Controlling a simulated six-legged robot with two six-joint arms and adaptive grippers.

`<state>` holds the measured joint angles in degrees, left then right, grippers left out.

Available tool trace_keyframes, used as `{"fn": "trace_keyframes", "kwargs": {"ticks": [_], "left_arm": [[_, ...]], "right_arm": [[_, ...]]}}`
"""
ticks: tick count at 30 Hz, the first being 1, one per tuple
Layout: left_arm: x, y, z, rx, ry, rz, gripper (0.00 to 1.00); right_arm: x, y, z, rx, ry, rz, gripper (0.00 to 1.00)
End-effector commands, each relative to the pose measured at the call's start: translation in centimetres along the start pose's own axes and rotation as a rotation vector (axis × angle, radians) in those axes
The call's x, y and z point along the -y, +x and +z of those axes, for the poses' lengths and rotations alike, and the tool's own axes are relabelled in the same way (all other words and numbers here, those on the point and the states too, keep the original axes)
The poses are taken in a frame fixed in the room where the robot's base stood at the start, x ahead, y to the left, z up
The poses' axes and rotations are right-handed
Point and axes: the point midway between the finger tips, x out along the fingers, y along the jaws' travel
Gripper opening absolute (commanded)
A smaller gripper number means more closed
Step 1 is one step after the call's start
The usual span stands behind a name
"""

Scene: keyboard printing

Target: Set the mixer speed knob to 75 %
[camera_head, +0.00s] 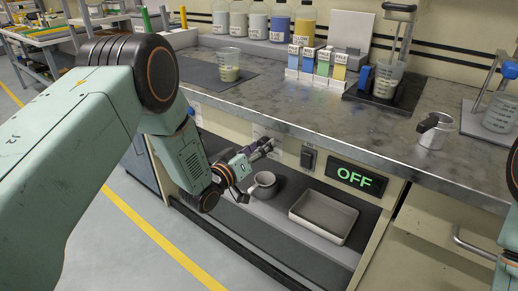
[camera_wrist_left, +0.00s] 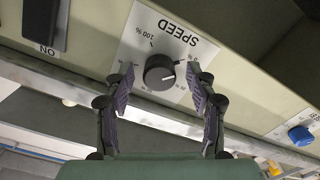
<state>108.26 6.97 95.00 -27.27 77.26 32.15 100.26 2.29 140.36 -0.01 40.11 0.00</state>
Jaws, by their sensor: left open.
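The speed knob (camera_wrist_left: 160,72) is a round black knob on a white plate marked SPEED and 100 % (camera_wrist_left: 155,30), shown upside down in the left wrist view. A pale pointer mark on the knob points toward the picture's right; the exact setting is too small to read. My left gripper (camera_wrist_left: 162,88) is open, with one finger on each side of the knob, and I cannot tell whether they touch it. In the head view my left gripper (camera_head: 264,148) is at the panel under the counter edge. A display (camera_head: 355,177) reads OFF in green.
A black switch (camera_head: 308,158) sits between the gripper and the display. A blue knob (camera_wrist_left: 300,135) is on the same panel. Below are a grey mug (camera_head: 264,184) and an empty tray (camera_head: 324,216) on a shelf. The counter edge overhangs the panel.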

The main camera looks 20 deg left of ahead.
Motion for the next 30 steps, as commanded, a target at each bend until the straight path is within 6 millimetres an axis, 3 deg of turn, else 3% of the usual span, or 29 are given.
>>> {"fn": "trace_keyframes", "kwargs": {"ticks": [3,21,30], "left_arm": [[-0.03,-0.01,-0.04,0.000,0.000,0.001,0.55],[-0.02,-0.03,-0.03,-0.001,0.000,0.001,0.04],[-0.02,-0.04,-0.03,0.000,0.032,0.000,0.02]], "right_arm": [[0.00,-0.03,0.01,0.000,0.000,0.000,0.40],[0.00,-0.03,0.00,0.000,0.000,0.000,0.40],[0.00,-0.15,0.00,0.000,0.000,0.000,0.40]]}}
